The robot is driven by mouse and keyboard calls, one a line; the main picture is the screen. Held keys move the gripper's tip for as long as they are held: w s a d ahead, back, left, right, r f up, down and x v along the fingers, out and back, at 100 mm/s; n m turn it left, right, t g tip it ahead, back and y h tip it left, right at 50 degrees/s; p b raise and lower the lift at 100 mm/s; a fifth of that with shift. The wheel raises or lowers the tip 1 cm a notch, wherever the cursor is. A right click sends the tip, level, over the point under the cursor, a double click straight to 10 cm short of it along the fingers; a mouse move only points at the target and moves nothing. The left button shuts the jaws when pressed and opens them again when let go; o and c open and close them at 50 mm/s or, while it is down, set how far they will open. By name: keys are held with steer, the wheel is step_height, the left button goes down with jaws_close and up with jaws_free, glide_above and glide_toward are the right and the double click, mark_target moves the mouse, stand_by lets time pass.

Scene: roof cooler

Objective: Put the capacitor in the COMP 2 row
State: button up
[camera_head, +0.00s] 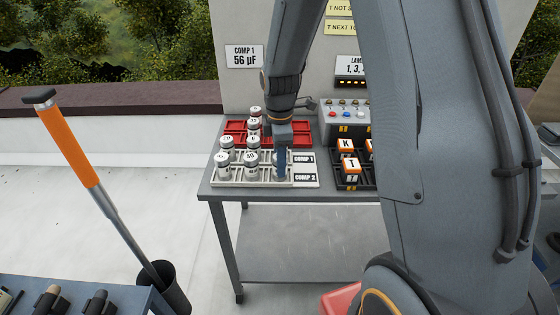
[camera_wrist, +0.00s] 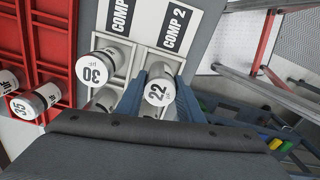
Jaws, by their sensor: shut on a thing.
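My gripper (camera_head: 282,165) is over the right end of the white rack (camera_head: 305,181), near the COMP 2 label (camera_head: 306,177). In the wrist view my gripper (camera_wrist: 160,98) has its blue fingers shut on a white capacitor marked 22 (camera_wrist: 158,88). That capacitor is in line with the COMP 2 label (camera_wrist: 174,27), at the end cell of that row. I cannot tell whether its base touches the rack floor. A capacitor marked 30 (camera_wrist: 97,68) stands to its left, in line with the COMP 1 label (camera_wrist: 121,14). Several other capacitors (camera_head: 252,160) stand in the rack.
A red rack (camera_head: 237,127) with more capacitors lies behind the white one. The table's front edge (camera_head: 290,195) is close to the rack.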

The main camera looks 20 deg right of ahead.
steer(key=shift+f, duration=0.15)
steer(key=o, duration=1.1)
step_height(320, 180, up, 11)
steer(key=b, duration=0.2)
steer(key=shift+b, duration=0.4)
steer(key=shift+r, duration=0.55)
steer(key=s+f+m, duration=0.3)
steer(key=s+m, duration=0.5)
steer(key=s+f+m+t, duration=0.1)
steer(key=s+f+m, duration=0.3)
steer(key=s+m, duration=0.4)
steer(key=shift+s+f, duration=0.25)
steer(key=shift+s, duration=0.4)
